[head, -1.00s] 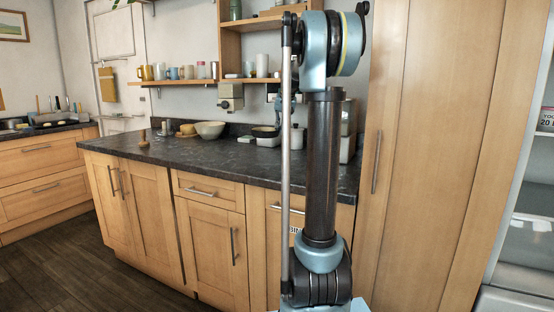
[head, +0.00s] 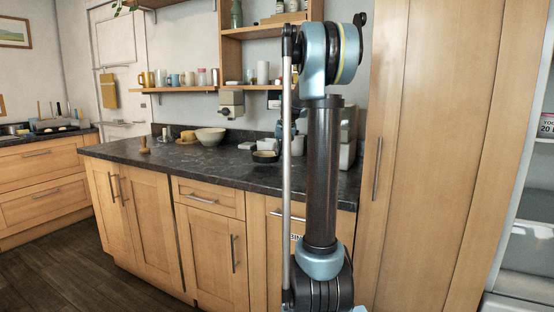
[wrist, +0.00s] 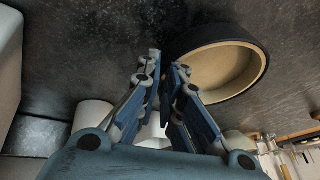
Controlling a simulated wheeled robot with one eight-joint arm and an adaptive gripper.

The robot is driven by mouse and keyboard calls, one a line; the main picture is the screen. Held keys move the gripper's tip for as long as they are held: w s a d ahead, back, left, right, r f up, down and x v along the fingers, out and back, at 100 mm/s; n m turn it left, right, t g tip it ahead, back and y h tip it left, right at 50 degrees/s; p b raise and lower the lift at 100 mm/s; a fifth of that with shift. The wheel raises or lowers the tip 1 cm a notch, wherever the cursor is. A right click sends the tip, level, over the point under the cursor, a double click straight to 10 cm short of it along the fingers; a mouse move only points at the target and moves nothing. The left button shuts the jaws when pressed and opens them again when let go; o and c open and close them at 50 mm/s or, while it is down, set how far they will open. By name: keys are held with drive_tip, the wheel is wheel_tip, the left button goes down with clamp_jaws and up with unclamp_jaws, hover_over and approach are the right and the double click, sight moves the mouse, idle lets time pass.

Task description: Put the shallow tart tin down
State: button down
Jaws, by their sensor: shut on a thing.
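The shallow tart tin is round, dark outside and pale cream inside. In the wrist view the tin (wrist: 254,48) is at upper right, with its near-left wall at my fingertips. My gripper (wrist: 166,62) is shut on the edge of its wall. In the head view the tin (head: 265,157) shows just left of my arm, low over the dark counter (head: 205,160); I cannot tell whether it touches the surface. My gripper is largely hidden behind my arm there.
A pale bowl (head: 210,136) and a yellow item (head: 188,136) stand left of the tin. A wooden object (head: 144,146) stands near the counter's left end. Grey-white boxes stand behind my arm at right. Bare counter lies in front of the bowl.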

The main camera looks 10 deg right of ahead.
drive_tip(key=shift+f, duration=0.9)
drive_tip(key=c, duration=1.8)
unclamp_jaws()
drive_tip(key=shift+o, duration=0.2)
